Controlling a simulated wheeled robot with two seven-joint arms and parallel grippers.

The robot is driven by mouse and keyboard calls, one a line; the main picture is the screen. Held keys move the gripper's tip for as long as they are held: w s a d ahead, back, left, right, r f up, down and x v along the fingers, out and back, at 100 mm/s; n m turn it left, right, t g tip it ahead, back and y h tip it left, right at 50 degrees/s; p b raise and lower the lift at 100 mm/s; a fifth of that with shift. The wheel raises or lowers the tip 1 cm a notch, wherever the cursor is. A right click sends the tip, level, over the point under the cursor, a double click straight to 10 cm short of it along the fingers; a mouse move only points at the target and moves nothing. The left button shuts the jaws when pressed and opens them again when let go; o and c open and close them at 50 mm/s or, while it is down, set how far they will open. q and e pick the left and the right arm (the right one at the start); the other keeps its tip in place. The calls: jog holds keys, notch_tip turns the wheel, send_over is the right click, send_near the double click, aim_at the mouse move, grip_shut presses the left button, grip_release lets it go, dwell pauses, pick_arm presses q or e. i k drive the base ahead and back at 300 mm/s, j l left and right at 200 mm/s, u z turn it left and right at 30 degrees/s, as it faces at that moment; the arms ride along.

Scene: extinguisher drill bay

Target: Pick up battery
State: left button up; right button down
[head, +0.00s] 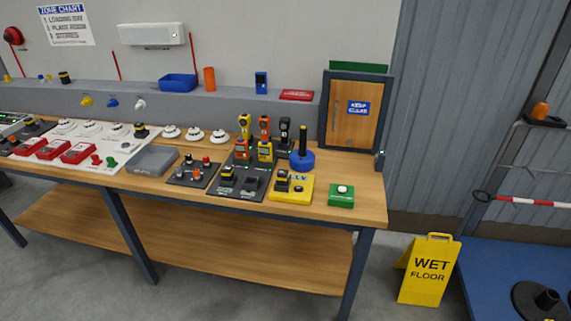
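Several small black and yellow blocks look like batteries. One battery-like block (282,181) sits on a yellow base (291,196) near the right front of the workbench (340,167). Another black and yellow block (228,172) sits on a dark tray (222,189) to its left, beside an empty-looking black slot piece (250,184). A third such block (141,130) stands farther left by the white board, and one more (64,78) is on the back ledge. I cannot tell which one the task means. Neither of my grippers is in view.
Handheld devices (264,151), a blue round-based post (302,155), a green box (341,195) and a grey tray (153,160) crowd the bench. A small door panel (352,112) stands at its right end. A yellow wet floor sign (429,270) stands on the floor at right.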

aim_at(283, 175)
jog(key=i+l, duration=0.15)
jog(key=i, duration=0.25)
jog(key=i+l, duration=0.2)
jog(key=i, duration=0.2)
jog(key=i+l, duration=0.15)
jog(key=i, duration=0.25)
